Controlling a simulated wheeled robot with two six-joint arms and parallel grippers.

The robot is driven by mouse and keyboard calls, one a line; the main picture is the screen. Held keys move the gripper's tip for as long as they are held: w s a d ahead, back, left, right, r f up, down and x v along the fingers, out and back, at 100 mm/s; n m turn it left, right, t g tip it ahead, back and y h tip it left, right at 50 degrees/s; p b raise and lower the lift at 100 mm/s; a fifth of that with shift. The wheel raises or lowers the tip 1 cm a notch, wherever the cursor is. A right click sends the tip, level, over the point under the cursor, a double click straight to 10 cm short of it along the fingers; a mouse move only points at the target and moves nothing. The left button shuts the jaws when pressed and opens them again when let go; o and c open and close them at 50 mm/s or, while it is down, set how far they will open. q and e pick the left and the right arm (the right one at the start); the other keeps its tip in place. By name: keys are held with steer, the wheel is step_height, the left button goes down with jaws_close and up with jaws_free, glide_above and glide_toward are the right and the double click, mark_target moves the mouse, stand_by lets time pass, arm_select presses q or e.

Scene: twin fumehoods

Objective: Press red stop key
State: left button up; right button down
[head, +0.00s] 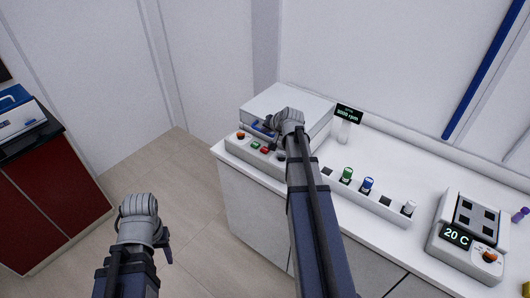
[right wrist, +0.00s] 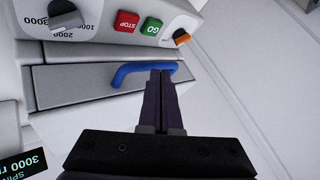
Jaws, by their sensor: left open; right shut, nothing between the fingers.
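The red stop key (head: 265,150) is on the front panel of a white spinning device (head: 285,103), beside a green key (head: 255,145). In the right wrist view the picture is turned over, and the red key (right wrist: 127,21) reads STOP, next to the green GO key (right wrist: 152,27). My right gripper (head: 268,124) is shut and empty above the device's front. In the right wrist view its fingertips (right wrist: 166,74) overlap the blue handle (right wrist: 135,72), apart from the red key; contact cannot be told. My left gripper (head: 166,248) is open, low at the left, away from the bench.
An orange knob (head: 241,135) and a dark dial (right wrist: 62,8) flank the keys. A display (head: 348,113) shows 3000 rpm. A rack with green (head: 347,174) and blue (head: 367,184) capped vials and a 20 C heater block (head: 455,236) stand to the right.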

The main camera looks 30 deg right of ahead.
mark_target(266, 151)
arm_select(q)
step_height(266, 151, down, 7)
steer(key=b, duration=0.6)
arm_select(e)
step_height(266, 151, down, 7)
steer(key=shift+f, duration=0.1)
arm_select(q)
steer(key=shift+f, duration=0.15)
stand_by(1.2)
steer(key=shift+f+b, duration=0.25)
steer(key=shift+b, duration=0.3)
arm_select(e)
steer(key=shift+f, duration=0.35)
arm_select(q)
steer(key=shift+f+b, duration=0.4)
steer(key=shift+f, duration=0.05)
arm_select(e)
steer(key=shift+f, duration=0.45)
arm_select(q)
steer(key=shift+r, duration=0.1)
arm_select(e)
steer(key=shift+r, duration=0.1)
arm_select(q)
steer(key=shift+r+p, duration=0.75)
steer(key=shift+p, duration=0.1)
arm_select(e)
steer(key=shift+r, duration=0.8)
